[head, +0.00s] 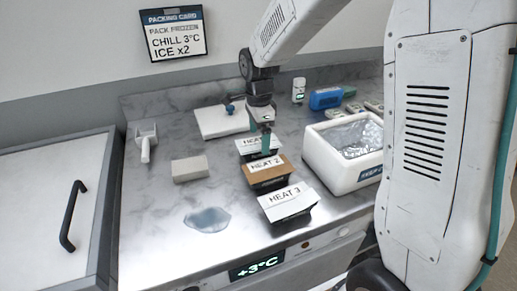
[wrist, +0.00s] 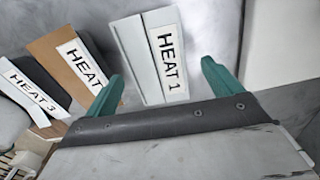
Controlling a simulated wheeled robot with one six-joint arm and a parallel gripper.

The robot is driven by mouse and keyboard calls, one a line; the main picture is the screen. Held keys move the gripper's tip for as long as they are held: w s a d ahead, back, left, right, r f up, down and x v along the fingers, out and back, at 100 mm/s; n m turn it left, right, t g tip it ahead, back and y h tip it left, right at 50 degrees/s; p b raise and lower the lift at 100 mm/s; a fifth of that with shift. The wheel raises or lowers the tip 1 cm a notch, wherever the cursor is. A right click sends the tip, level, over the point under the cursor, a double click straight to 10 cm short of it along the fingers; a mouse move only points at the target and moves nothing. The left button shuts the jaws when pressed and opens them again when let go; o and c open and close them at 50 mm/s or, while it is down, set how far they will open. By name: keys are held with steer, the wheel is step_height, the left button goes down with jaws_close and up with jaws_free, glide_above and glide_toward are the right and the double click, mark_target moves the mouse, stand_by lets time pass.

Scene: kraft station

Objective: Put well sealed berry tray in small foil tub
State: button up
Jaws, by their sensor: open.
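Three lidded trays stand in a row on the counter: HEAT 1 (head: 256,145), HEAT 2 (head: 268,172) with a brown lid, and HEAT 3 (head: 288,202) with a white lid. No berries show, and I cannot tell which tray is well sealed. The foil-lined white tub (head: 313,155) stands to the right of the row. My gripper (head: 265,143) is open above the HEAT 1 end of the row. In the wrist view the HEAT 1 tray (wrist: 140,55) shows between and beyond the teal fingers. Nothing is held.
A packing card (head: 173,33) on the wall reads chill 3°C, ice x2. On the counter are a scoop (head: 147,143), a beige block (head: 190,168), a clear puddle-like patch (head: 208,219), a white board (head: 222,120) and a blue device (head: 326,98). The left counter is mostly free.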

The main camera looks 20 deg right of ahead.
mark_target(258, 143)
step_height(258, 143, down, 4)
steer(key=shift+s+a+r, duration=0.1)
steer(key=shift+a+r, duration=0.05)
steer(key=shift+r, duration=0.1)
steer(key=c, duration=1.2)
steer(key=shift+r, duration=0.1)
steer(key=shift+c, duration=0.2)
